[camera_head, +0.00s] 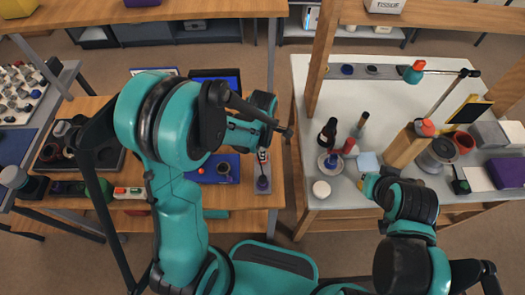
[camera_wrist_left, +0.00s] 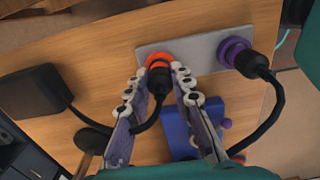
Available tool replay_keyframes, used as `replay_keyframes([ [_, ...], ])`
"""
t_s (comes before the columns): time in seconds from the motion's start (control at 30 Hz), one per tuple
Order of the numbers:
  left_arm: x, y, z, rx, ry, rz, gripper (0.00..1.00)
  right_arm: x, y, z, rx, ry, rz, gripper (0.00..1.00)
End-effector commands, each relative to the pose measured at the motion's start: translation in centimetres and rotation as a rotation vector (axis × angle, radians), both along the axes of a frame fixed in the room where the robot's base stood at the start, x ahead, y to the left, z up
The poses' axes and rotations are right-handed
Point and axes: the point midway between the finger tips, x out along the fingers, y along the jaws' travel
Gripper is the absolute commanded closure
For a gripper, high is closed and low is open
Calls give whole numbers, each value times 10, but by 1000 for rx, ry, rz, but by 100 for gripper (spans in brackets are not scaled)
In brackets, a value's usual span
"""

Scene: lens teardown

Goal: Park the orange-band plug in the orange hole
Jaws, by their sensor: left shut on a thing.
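In the left wrist view, my left gripper (camera_wrist_left: 160,98) is shut on the black orange-band plug (camera_wrist_left: 158,80), whose cable hangs down between the fingers. The plug's front end is at the orange hole (camera_wrist_left: 157,56) in the grey plate (camera_wrist_left: 200,52); how deep it sits is hard to tell. In the head view, my left gripper (camera_head: 263,146) is above the plate (camera_head: 263,171), and the arm partly hides it. My right gripper (camera_head: 370,184) is at the white table's front edge; its fingers are too small to read.
A second black plug with a cable sits at the purple hole (camera_wrist_left: 234,51), beside the orange one. A blue block (camera_wrist_left: 190,130) lies just below the plate. A black box (camera_wrist_left: 32,92) with a cable lies to the left. Bottles and a small dish (camera_head: 330,164) stand on the white table (camera_head: 345,100).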

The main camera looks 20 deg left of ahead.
Motion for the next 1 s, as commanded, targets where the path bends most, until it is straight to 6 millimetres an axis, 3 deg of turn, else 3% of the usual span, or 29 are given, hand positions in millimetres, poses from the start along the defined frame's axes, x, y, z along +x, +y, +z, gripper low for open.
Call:
replay_keyframes([
  [0.03, 0, 0, 0, 0, 0, 0, 100, 0, 0, 0, 0, 0, 0, 100],
  [0.07, 0, 0, 0, 0, 0, 0, 70, 0, 0, 0, 0, 0, 0, 100],
  [0.13, 0, 0, 0, 0, 0, 0, 54, 0, 0, 0, 0, 0, 0, 100],
  [0.43, 0, 0, 1, 0, 0, 0, 54, 0, 0, 0, 0, 0, 0, 100],
  [0.57, 0, 0, 11, 0, 0, 0, 54, 0, 0, 0, 0, 0, 0, 100],
  [1.0, 0, 0, 99, 0, 0, 0, 54, 0, 0, 0, 0, 0, 0, 100],
])
